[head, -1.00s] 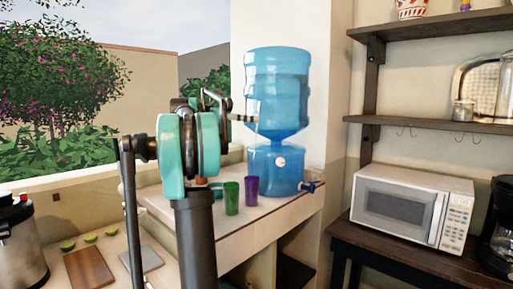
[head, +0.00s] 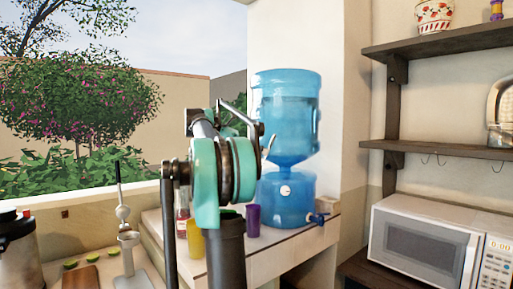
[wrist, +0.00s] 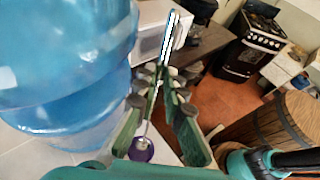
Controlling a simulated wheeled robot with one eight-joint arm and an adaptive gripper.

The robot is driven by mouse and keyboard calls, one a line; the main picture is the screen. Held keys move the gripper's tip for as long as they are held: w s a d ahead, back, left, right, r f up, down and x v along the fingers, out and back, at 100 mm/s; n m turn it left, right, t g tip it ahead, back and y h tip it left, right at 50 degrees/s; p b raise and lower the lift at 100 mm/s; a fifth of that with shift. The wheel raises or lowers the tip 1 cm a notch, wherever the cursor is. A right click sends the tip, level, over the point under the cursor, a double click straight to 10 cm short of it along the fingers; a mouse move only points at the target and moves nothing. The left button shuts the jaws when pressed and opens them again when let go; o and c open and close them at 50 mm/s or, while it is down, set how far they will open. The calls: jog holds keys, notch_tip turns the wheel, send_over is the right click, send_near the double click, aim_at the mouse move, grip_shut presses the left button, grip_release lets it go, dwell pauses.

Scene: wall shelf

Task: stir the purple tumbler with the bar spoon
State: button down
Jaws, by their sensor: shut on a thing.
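The purple tumbler (head: 253,221) stands upright on the counter, in front of the water dispenser. In the wrist view its round purple shape (wrist: 141,156) shows low, below the fingers. My gripper (wrist: 167,84) is shut on the bar spoon (wrist: 168,45), a thin shiny rod that runs between the fingers. The spoon's lower end points down toward the tumbler; I cannot tell whether it is inside or above the rim. In the head view my gripper (head: 262,138) is mostly hidden behind my arm, above and near the tumbler, and only a short piece of the spoon shows.
The blue water dispenser (head: 287,150) stands close behind the tumbler, with its tap at the right. A yellow cup (head: 195,240) and a red-labelled bottle (head: 183,217) stand to the left, partly behind my arm. A microwave (head: 425,245) and wall shelves (head: 440,150) are at the right.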

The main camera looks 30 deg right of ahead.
jog(key=s+d+f+m+t+y, duration=0.3)
jog(key=s+d+f+t+y, duration=0.4)
jog(key=s+y, duration=0.3)
jog(key=shift+s+f+t+y, duration=0.25)
jog(key=shift+f+t+y, duration=0.05)
jog(key=shift+f+t, duration=0.3)
dwell(0.4)
